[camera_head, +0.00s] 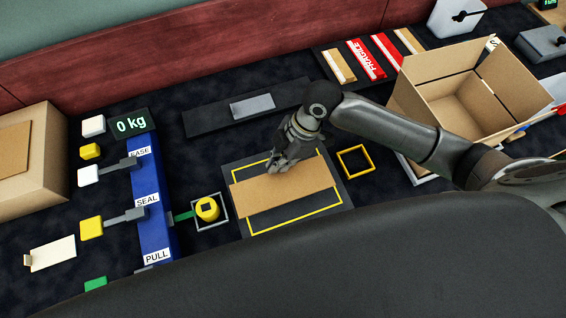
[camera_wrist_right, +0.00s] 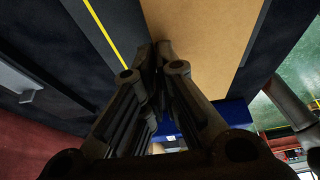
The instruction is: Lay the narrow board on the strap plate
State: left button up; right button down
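The narrow board (camera_head: 285,192) is a tan rectangle over a dark plate with a yellow outline (camera_head: 232,169), which I take as the strap plate. The board sits slightly askew to the plate, and its left end reaches past the yellow line. I cannot tell whether it touches the plate. My right gripper (camera_head: 274,168) is at the board's far edge, fingers closed together on it. In the right wrist view, the fingertips (camera_wrist_right: 162,52) meet at the edge of the board (camera_wrist_right: 205,30); the grip itself is partly hidden. My left gripper is out of view.
A long dark plate (camera_head: 205,120) bearing a grey block lies behind. An open carton (camera_head: 430,85) stands right, beyond a small yellow square frame (camera_head: 354,162). A closed box (camera_head: 40,165) is far left.

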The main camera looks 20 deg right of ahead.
jog(key=w+f, duration=0.1)
jog(key=d+f, duration=0.1)
jog(key=shift+w+d+f, duration=0.15)
jog(key=shift+w+f, duration=0.2)
jog(key=shift+f+p, duration=0.4)
jog(key=shift+f, duration=1.1)
jog(key=c, duration=1.6)
grip_release()
jog(key=shift+c, duration=0.2)
jog(key=v, duration=1.2)
jog(key=shift+b, duration=0.3)
jog(key=shift+r, duration=0.1)
